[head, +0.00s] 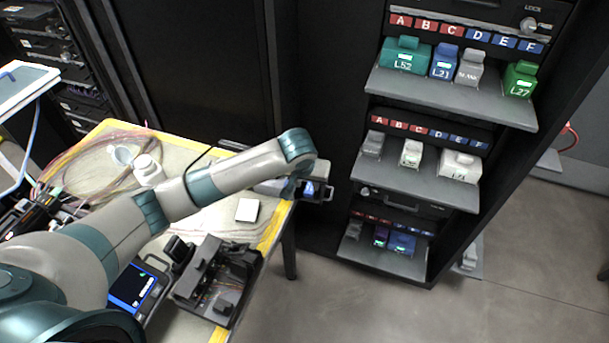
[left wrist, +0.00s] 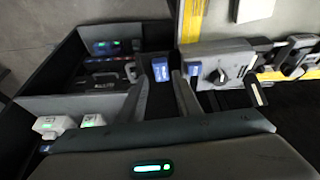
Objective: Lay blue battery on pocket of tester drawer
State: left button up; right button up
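The blue battery (left wrist: 161,69), a small block with a pale label, shows between the fingertips of my left gripper (left wrist: 161,78) in the left wrist view. The fingers appear shut on its sides, and it sticks out past their tips. In the head view my left gripper (head: 318,191) is beyond the table's right edge, in front of the rack. A grey device (left wrist: 222,62), likely the tester, lies to the right of the gripper in the left wrist view. Its dark recesses show, but I cannot make out the pocket. In the head view my arm partly hides this device (head: 270,187). My right gripper is not in view.
A rack with several shelves (head: 445,190) of labelled boxes stands on the right. The table (head: 228,233) carries a white square pad (head: 247,210), a white bottle (head: 148,170), cables, a screen unit (head: 135,287) and an open dark device (head: 215,285). Floor is clear at lower right.

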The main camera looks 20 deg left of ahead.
pick_arm(q)
jog(key=v, duration=0.7)
jog(key=shift+r+b, duration=0.2)
jog(key=shift+b, duration=0.25)
jog(key=shift+s, duration=0.1)
